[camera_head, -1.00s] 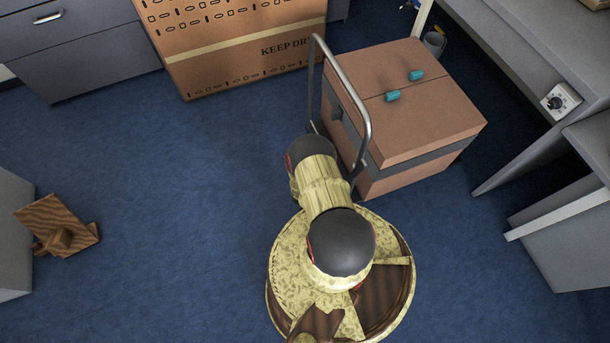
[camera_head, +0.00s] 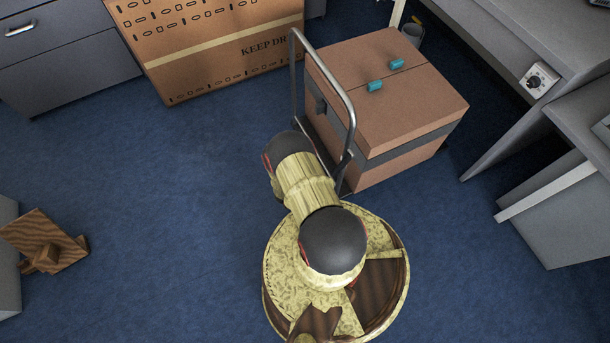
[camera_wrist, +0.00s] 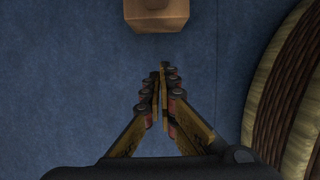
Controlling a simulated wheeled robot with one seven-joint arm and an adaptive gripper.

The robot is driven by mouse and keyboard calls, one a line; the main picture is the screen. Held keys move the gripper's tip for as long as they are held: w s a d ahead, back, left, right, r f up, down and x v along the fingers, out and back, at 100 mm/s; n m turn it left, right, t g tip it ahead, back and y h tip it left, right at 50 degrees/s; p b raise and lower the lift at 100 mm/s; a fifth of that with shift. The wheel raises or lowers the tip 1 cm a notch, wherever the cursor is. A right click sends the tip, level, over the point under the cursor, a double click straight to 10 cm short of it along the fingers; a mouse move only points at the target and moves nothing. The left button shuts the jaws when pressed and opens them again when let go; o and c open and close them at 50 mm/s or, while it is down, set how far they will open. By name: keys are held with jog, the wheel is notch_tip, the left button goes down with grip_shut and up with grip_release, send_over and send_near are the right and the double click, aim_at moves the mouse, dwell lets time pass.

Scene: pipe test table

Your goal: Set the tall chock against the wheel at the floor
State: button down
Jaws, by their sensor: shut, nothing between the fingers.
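In the head view the gripper is hidden by my arm. A hand truck (camera_head: 349,118) stands beyond my arm. Its wheels are hidden, so I cannot see a chock touching one.
A brown two-door box (camera_head: 400,105) is on the truck. A carton (camera_head: 210,55) stands behind. A darker wooden piece (camera_head: 45,240), a slanted board with a small block, is on the floor at left. Grey desks (camera_head: 540,110) bound the right. The left-middle floor (camera_head: 160,200) is clear.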

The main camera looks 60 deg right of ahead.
jog(key=p+v, duration=0.4)
jog(key=v, duration=0.5)
jog(key=shift+d, duration=0.2)
jog(key=shift+w+r, duration=0.1)
